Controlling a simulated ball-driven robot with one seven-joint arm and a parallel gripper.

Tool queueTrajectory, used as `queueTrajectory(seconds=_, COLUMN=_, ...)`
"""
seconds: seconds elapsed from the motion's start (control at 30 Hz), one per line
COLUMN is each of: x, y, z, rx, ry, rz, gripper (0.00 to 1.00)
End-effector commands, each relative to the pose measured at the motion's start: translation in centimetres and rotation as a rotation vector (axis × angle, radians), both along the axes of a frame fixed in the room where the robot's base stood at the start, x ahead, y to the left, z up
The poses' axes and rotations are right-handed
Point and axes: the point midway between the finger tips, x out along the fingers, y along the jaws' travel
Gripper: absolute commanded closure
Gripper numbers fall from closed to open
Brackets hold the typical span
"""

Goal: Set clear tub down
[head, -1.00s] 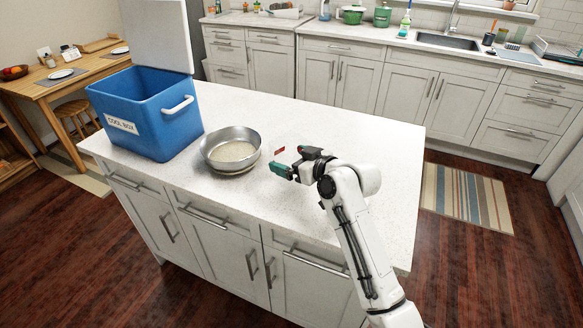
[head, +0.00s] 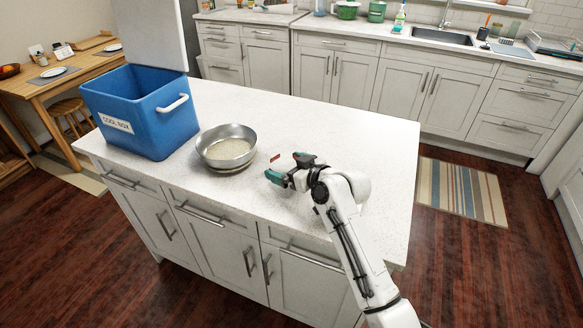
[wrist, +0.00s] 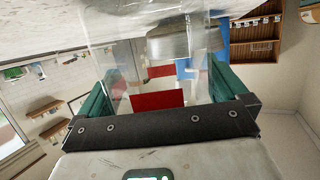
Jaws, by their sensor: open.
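The clear tub (head: 276,158) is see-through, and in the head view little more than its red patch shows, over the island worktop right of the metal pan. In the wrist view the tub (wrist: 157,100) stands between my green fingers, with red patches on it and faint clear walls. My gripper (head: 277,174) is low over the worktop, level with the tub; it also shows in the wrist view (wrist: 168,90). Its jaws are open around the tub. The tub's base is hard to make out, but it appears to be at the worktop surface.
A round metal pan (head: 227,147) stands left of my gripper. The blue cool box (head: 140,112), lid up, is at the worktop's left end. The worktop (head: 345,128) is clear behind and to the right of my gripper.

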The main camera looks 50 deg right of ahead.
Motion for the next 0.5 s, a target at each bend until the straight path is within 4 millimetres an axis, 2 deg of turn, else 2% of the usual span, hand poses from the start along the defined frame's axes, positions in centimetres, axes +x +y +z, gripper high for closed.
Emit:
queueTrajectory(seconds=0.07, x=0.0, y=0.0, z=0.5, rx=0.0, ry=0.0, rz=0.0, gripper=0.0)
queueTrajectory(seconds=0.17, x=-1.0, y=0.0, z=0.4, rx=0.002, ry=-0.001, rz=-0.002, gripper=0.0)
queueTrajectory(seconds=0.5, x=-7.3, y=0.3, z=2.4, rx=0.001, ry=-0.002, rz=-0.002, gripper=0.0)
